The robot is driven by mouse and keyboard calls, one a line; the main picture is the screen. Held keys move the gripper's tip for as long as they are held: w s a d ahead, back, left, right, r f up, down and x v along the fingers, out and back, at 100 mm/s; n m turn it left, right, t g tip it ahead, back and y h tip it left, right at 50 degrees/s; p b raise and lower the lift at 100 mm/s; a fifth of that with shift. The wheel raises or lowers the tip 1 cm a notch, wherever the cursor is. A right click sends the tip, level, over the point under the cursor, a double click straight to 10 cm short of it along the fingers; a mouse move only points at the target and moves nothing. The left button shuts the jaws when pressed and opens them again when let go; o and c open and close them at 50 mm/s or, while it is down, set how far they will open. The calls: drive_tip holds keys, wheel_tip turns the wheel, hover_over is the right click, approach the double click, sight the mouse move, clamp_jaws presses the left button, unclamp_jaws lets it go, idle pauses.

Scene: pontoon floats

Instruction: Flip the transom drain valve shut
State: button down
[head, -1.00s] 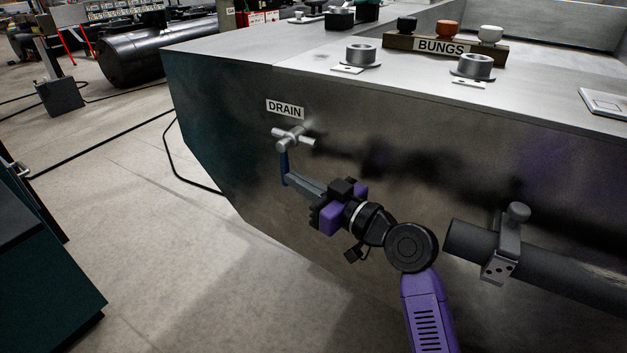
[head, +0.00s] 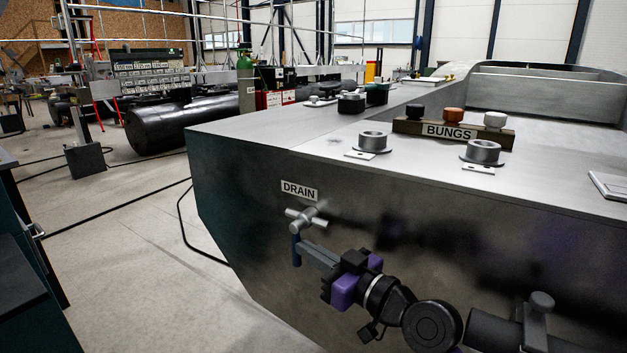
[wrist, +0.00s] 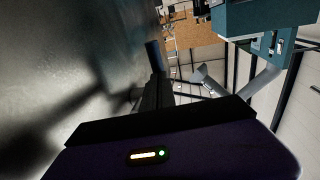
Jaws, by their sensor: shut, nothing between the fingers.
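The drain valve (head: 306,218) is a silver cross-shaped fitting on the hull's transom, under the DRAIN label (head: 299,190). Its blue lever (head: 296,251) hangs straight down from the fitting. My gripper (head: 302,246) is shut and empty, coming from the lower right with its fingertips right beside the lever. I cannot tell whether they touch it. In the wrist view the shut fingers (wrist: 155,92) point at a dark blue piece (wrist: 154,56), which looks like the lever; the valve body is not clear there.
The grey metal hull wall (head: 240,225) runs close beside my arm. The BUNGS block (head: 449,131) and round deck fittings (head: 483,151) stand on top. The floor (head: 130,255) at left is open, crossed by a cable.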

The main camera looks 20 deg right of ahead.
wheel_tip(320, 180, up, 18)
drive_tip(key=p, duration=0.7)
drive_tip(key=s+d+f+m+g+h+p, duration=0.2)
drive_tip(key=s+d+f+m+g+p, duration=0.35)
drive_tip(key=s+f+m+p, duration=1.1)
drive_tip(key=w+a+f+t+p, duration=0.2)
drive_tip(key=w+a+p, duration=0.1)
drive_tip(key=w, duration=1.1)
drive_tip(key=shift+w+a+f+m, duration=0.2)
drive_tip(key=shift+w+a+m, duration=0.2)
drive_tip(key=shift+a, duration=0.25)
